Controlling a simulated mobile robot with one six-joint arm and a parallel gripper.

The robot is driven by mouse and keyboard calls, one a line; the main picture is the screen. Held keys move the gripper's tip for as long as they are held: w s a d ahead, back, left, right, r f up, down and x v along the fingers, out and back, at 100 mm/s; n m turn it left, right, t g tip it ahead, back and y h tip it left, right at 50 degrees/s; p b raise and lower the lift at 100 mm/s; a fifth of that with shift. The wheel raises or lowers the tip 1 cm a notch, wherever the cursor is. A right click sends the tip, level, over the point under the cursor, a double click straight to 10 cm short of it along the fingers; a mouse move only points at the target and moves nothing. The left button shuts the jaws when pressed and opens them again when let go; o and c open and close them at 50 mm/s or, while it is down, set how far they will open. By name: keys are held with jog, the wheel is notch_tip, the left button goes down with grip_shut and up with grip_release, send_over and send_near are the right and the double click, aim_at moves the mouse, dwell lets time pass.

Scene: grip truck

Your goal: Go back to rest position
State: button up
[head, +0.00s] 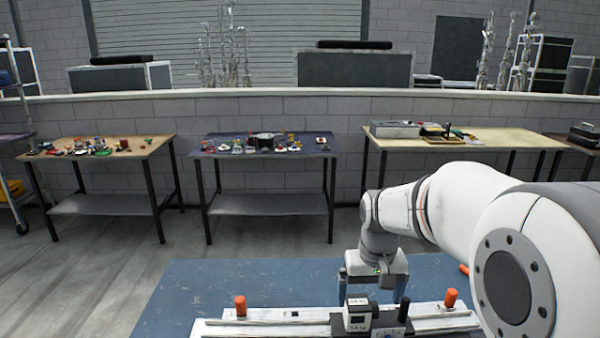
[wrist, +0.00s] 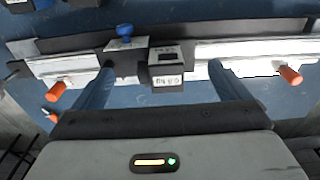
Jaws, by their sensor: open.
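My gripper (wrist: 160,92) is open, its two blue-grey fingers spread apart with nothing between them that I can see touching. In the head view my gripper (head: 357,288) points down just behind a white rail assembly (head: 270,329). The rail also shows in the wrist view (wrist: 240,50), beyond the fingertips. A small black and white box with a label (head: 357,315) stands at the middle of the rail; it lies between and beyond the fingers in the wrist view (wrist: 166,70). Whether the fingers touch the rail cannot be told.
The rail lies on a blue surface (head: 220,280) and has orange knobs (head: 240,306) (head: 450,298) near its ends.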

jog(key=s+t, duration=0.2)
jog(key=s, duration=1.4)
jog(key=shift+a+r, duration=0.35)
jog(key=shift+a, duration=0.05)
